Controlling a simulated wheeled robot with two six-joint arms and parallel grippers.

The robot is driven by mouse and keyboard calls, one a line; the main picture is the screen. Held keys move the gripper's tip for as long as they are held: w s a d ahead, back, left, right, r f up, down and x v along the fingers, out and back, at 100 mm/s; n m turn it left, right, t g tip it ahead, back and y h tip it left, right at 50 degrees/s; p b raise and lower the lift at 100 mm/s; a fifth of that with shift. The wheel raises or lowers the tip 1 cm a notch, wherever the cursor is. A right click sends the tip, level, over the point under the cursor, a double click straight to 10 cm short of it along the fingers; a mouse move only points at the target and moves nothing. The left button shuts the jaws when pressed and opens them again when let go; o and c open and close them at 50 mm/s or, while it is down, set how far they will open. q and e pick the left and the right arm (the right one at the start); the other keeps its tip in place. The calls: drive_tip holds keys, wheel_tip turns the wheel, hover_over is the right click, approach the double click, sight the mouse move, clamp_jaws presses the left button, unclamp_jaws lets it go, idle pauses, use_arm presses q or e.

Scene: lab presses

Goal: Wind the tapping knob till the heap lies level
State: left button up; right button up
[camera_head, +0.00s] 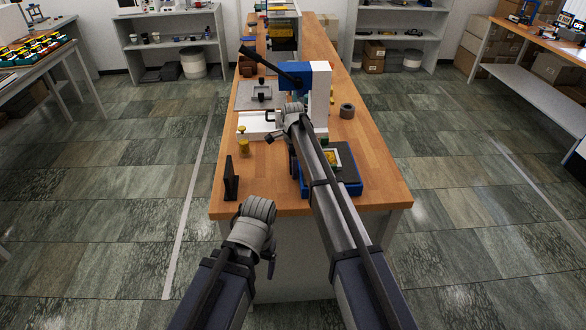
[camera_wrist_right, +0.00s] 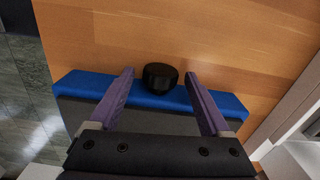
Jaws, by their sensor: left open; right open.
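A tapping device with a blue base (camera_head: 347,189) and a dark grey top stands near the front of the wooden bench. On it sits a small pale tray (camera_head: 341,153) with a yellow heap; whether the heap is level is too small to tell. A black round knob (camera_wrist_right: 160,77) sticks out from the blue side in the right wrist view. My right gripper (camera_wrist_right: 158,90) is open, its purple fingers on either side of the knob, apart from it. In the head view my right gripper (camera_head: 292,160) is mostly hidden by its arm. My left gripper (camera_head: 270,250) is open, off the bench's front edge.
A blue and white press (camera_head: 319,85) with a black lever stands behind the device. A black upright plate (camera_head: 231,177), a yellow weight (camera_head: 243,146) and a grey ring (camera_head: 347,111) are on the bench (camera_head: 384,186). The bench's right front is clear.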

drive_tip(key=shift+c, duration=0.3)
clamp_jaws()
drive_tip(key=shift+s+t, duration=0.35)
drive_tip(key=shift+t, duration=0.05)
drive_tip(key=shift+f+t, duration=0.1)
drive_tip(key=shift+t, duration=0.3)
drive_tip(key=shift+t+b, duration=0.4)
drive_tip(key=shift+t, duration=0.2)
drive_tip(key=shift+w, duration=0.15)
drive_tip(key=shift+o, duration=0.3)
unclamp_jaws()
